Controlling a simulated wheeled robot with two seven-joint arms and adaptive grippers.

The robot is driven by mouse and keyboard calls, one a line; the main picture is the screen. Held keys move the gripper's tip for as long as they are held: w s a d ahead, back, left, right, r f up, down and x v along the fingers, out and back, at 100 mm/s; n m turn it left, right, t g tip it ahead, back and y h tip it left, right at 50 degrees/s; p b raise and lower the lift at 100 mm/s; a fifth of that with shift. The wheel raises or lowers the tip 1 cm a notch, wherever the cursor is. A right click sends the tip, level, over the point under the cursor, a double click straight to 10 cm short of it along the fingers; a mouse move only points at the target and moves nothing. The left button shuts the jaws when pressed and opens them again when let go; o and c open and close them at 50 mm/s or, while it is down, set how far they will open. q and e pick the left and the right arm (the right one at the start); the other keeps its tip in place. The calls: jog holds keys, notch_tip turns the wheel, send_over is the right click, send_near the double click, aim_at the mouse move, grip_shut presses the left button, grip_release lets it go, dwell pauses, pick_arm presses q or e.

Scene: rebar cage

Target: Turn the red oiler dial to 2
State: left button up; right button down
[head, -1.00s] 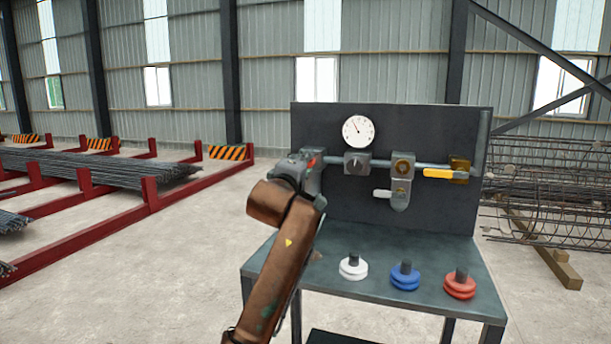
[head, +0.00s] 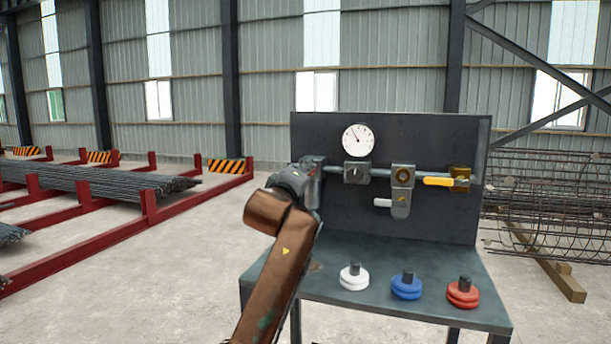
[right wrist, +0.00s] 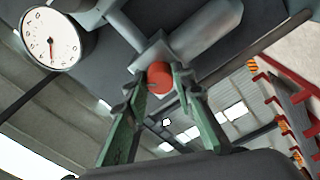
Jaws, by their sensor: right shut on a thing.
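The red oiler dial (right wrist: 159,78) is a short red cylinder on a grey fitting, seen in the right wrist view. My right gripper (right wrist: 158,84) has its green fingers on either side of the dial and is shut on it. In the head view my right gripper (head: 296,180) is at the left end of the pipe on the dark panel (head: 440,135), and it hides most of the dial. The dial's markings cannot be read. My left gripper is not in view.
A round gauge (head: 358,140), a grey regulator (head: 357,172), a unit with a grey bowl (head: 401,190) and a yellow valve handle (head: 438,181) are on the panel. White (head: 354,277), blue (head: 406,285) and red (head: 463,293) knobbed discs stand on the bench (head: 330,300).

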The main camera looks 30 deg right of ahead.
jog(key=c, duration=2.1)
grip_release()
jog(key=shift+w+d+f, duration=0.1)
jog(key=shift+d+f, duration=0.05)
jog(key=shift+f, duration=0.3)
jog(key=o, duration=0.5)
jog(key=shift+r, duration=0.2)
jog(key=shift+r, duration=0.1)
jog(key=v, duration=1.2)
